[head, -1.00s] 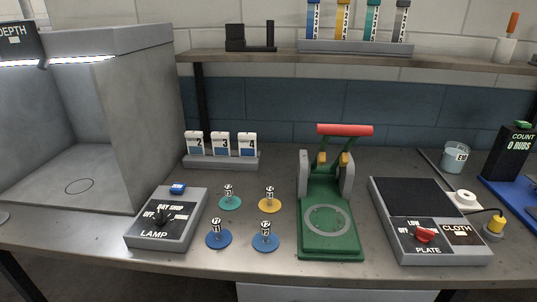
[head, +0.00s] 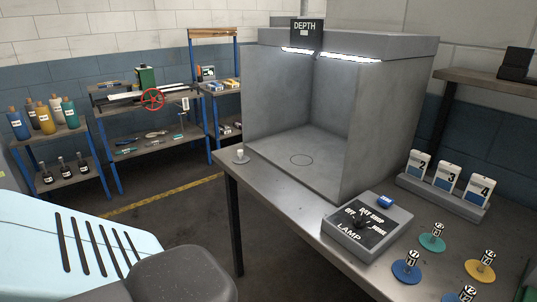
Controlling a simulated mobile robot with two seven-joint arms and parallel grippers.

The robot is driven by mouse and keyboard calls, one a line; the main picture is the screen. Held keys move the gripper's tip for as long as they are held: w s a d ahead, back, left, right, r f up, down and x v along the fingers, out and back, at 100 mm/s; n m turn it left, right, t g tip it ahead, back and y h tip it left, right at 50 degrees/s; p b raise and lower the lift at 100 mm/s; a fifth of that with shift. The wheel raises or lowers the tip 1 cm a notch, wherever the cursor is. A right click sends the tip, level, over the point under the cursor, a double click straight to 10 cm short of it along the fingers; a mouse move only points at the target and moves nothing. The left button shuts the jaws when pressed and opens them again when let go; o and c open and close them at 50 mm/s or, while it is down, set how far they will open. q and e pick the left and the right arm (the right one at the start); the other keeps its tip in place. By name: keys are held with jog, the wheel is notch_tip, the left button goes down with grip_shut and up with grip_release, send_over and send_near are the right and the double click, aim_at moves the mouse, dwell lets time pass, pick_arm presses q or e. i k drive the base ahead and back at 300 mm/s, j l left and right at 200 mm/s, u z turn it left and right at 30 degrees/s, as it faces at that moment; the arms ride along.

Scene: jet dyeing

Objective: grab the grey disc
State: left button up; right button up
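A small grey disc (head: 240,160) with a pale upright knob lies at the left corner of the bench, just outside the left wall of the grey light booth (head: 394,115). Coloured discs with numbered knobs lie at the lower right: a teal disc (head: 430,243), a yellow disc (head: 478,270) and blue discs (head: 406,272), one cut by the lower edge. Neither of my grippers shows in the head view.
The lamp control box (head: 350,246) stands in front of the booth. A rack (head: 440,200) of numbered cards is at the right. Shelves with bottles (head: 45,138) and tools stand at the back left. Open floor (head: 170,225) lies left of the bench.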

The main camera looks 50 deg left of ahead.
aim_at(240, 159)
jog(key=u, duration=1.75)
jog(key=i+j, duration=0.2)
jog(key=i, duration=0.25)
jog(key=i+j, duration=0.25)
jog(key=i, duration=0.2)
jog(key=i+j, duration=0.2)
jog(key=i, duration=0.25)
jog(key=z, duration=1.15)
